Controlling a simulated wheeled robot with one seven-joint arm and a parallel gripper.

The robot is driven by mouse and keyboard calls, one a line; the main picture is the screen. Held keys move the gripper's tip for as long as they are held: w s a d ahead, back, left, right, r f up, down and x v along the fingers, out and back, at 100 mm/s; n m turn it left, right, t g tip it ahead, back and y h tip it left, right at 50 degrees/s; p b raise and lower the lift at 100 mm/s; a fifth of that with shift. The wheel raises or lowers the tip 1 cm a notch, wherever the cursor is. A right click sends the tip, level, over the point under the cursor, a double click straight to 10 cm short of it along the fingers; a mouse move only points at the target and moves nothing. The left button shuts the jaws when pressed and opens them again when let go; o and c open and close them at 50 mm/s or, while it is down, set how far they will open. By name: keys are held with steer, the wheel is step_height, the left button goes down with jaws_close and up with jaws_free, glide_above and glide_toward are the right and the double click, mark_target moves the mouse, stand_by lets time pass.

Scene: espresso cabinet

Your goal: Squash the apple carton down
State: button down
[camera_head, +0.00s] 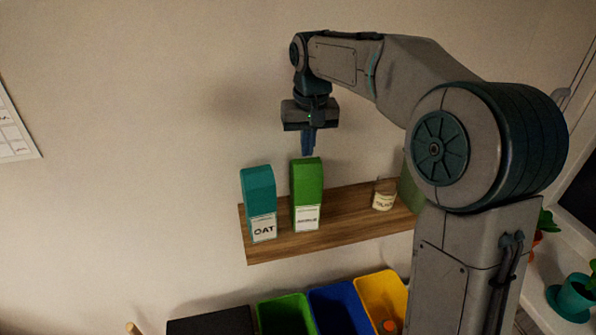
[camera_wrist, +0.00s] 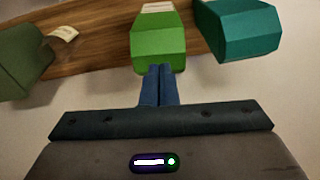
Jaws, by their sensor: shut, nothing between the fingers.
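A tall bright green carton (camera_head: 306,185) stands upright on a wooden wall shelf; its white label is too small to read, and I take it as the apple carton. It also shows in the wrist view (camera_wrist: 158,45), top facing the camera. It looks full height, not crushed. My gripper (camera_head: 307,153) points straight down with its blue fingers together and empty, right at or just above the carton's top. In the wrist view the fingertips (camera_wrist: 159,68) overlap the carton's near edge. I cannot tell whether they touch it.
A teal OAT carton (camera_head: 259,200) stands close left. A small labelled jar (camera_head: 384,196) and a dark green carton (camera_head: 408,188), partly behind my arm, are to the right on the shelf (camera_head: 345,222). Green (camera_head: 285,318), blue (camera_head: 340,312) and yellow (camera_head: 380,295) bins stand below.

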mark_target(308, 190)
steer(key=shift+f+b, duration=0.3)
steer(key=shift+f, duration=0.45)
step_height(308, 190, down, 9)
steer(key=b, duration=0.6)
steer(key=shift+r, duration=0.1)
steer(key=s, duration=0.2)
steer(key=s+r, duration=0.1)
steer(key=shift+d, duration=0.25)
steer(key=shift+w, duration=0.1)
step_height(308, 190, up, 14)
steer(key=s, duration=0.1)
steer(key=shift+s+p, duration=0.2)
steer(key=shift+p, duration=0.1)
